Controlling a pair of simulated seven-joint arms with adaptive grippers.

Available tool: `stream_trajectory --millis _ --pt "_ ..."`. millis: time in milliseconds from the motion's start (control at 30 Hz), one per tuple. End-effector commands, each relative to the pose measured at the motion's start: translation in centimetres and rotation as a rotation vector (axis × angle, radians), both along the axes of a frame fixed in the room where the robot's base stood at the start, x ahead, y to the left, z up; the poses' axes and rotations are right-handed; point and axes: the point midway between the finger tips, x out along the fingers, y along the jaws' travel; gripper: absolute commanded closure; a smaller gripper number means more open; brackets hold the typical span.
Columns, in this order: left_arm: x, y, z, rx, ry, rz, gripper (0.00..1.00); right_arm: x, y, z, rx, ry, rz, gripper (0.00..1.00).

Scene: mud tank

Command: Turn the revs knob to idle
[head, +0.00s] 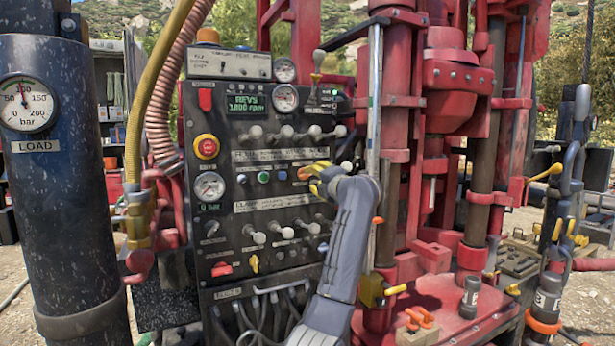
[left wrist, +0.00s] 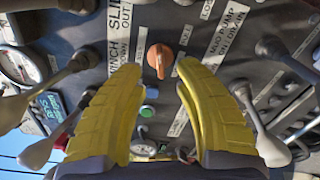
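The control panel (head: 222,130) stands upright in the middle of the head view. Its green display (head: 245,103) reads REVS 1800 rpm. An orange knob (head: 303,173) sits at the right end of a row of small buttons. In the left wrist view the orange knob (left wrist: 160,60) lies between and just past the tips of my yellow fingers. My left gripper (head: 314,178) is open at the panel, with a finger on each side of the knob; I cannot tell whether they touch it. The knob's label is not readable. My right gripper is not in view.
Levers with pale round ends (head: 286,132) stick out above and below the knob row. A red emergency button (head: 206,146) and a gauge (head: 209,187) are at the panel's left. Red drill pipework (head: 398,160) stands close on the right. A black LOAD cylinder (head: 62,220) is far left.

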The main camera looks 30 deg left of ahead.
Motion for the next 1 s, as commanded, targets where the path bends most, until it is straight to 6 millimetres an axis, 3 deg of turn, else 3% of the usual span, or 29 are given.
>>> stream_trajectory --millis 200,400,900,1000 --pt "1.7 2.7 0.0 0.002 0.001 0.001 0.68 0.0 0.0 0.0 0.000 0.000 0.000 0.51" --pt "2.7 4.0 0.0 0.001 0.001 -0.001 0.68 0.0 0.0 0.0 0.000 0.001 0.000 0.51" --pt "3.0 4.6 0.0 0.000 0.000 -0.001 0.66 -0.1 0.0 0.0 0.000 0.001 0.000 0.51" --pt "3.0 4.6 0.0 0.000 0.000 -0.001 0.78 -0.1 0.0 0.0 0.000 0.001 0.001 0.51"
